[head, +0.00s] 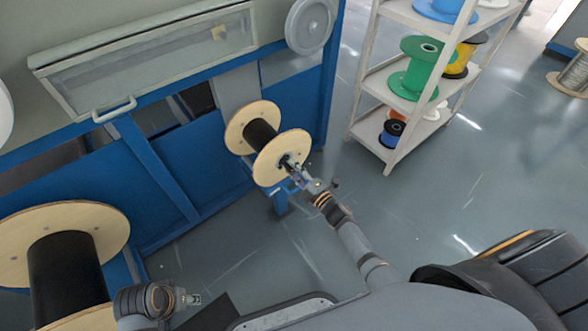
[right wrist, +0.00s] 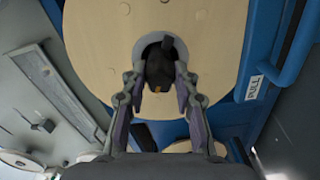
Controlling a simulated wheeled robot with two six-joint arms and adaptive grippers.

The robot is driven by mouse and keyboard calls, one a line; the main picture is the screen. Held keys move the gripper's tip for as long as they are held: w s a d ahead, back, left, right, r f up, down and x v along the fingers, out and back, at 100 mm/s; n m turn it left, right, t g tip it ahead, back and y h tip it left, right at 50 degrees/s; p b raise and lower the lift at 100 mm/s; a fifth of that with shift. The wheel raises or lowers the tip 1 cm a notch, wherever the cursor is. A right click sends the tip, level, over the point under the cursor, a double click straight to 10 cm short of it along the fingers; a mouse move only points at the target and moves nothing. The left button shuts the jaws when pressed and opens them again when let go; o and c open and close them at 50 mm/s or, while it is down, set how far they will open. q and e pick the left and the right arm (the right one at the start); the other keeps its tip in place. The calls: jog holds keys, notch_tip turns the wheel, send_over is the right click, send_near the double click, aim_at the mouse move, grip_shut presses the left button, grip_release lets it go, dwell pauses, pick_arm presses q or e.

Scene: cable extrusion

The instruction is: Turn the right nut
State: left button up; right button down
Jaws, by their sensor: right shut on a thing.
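The right nut (right wrist: 159,68) is a dark knob at the hub of a wooden cable spool (head: 284,160), which carries black cable (head: 260,132). My right gripper (head: 292,168) reaches the near face of this spool. In the right wrist view its two fingers (right wrist: 160,92) stand on either side of the nut, shut on it. The fingers partly hide the nut in the head view. My left gripper (head: 192,299) is at the lower left, near a larger spool and away from the nut; its finger opening is too small to read.
A large wooden spool (head: 68,230) with black cable stands at the lower left. The blue machine frame (head: 160,172) runs behind both spools. A grey shelf (head: 392,163) with coloured spools stands to the right. The grey floor (head: 450,215) between is mostly clear.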

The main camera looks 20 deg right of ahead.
jog(key=shift+s+f, duration=0.1)
jog(key=c, duration=1)
grip_release()
jog(key=v, duration=1.2)
jog(key=shift+a, duration=0.15)
